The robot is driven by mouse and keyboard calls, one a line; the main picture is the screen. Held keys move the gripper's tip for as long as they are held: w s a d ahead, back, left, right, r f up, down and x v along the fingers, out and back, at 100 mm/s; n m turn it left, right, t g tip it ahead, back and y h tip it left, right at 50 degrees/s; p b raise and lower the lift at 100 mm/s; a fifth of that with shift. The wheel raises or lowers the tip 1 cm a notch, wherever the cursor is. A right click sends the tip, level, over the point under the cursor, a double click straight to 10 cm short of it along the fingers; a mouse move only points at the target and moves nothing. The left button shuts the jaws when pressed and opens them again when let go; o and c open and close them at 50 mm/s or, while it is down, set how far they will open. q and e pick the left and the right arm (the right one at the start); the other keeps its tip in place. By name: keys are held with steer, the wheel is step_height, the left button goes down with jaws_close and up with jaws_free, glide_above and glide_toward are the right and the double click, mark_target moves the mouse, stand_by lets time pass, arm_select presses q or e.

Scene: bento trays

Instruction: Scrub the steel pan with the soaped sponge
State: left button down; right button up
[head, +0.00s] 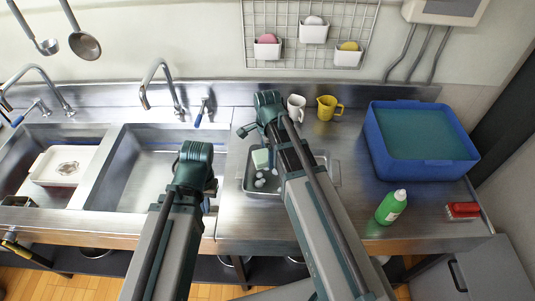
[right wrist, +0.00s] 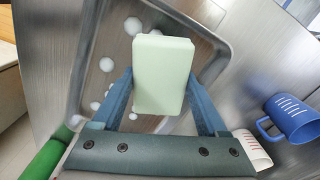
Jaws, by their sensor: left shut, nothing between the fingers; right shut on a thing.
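The steel pan (head: 282,187) is a shallow rectangular tray on the steel counter, right of the sinks, partly hidden by my right arm. White foam blobs lie in it. The pan also shows in the right wrist view (right wrist: 88,55). A pale green sponge (right wrist: 165,75) sits between the fingers of my right gripper (right wrist: 163,100), which is shut on it. In the head view the sponge (head: 261,158) appears over the pan; whether it touches the bottom is unclear. My left gripper (head: 196,165) is shut and empty over the right sink's edge, fingers mostly hidden.
A white mug (head: 296,108) and yellow mug (head: 327,108) stand behind the pan. A blue crate (head: 425,167), green bottle (head: 391,207) and red brush (head: 463,210) are to the right. A white tub (head: 45,172) sits in the left sink. Faucets rise behind the sinks.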

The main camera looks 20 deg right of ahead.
arm_select(q)
steer(key=shift+r, duration=0.1)
arm_select(e)
steer(key=shift+r, duration=0.1)
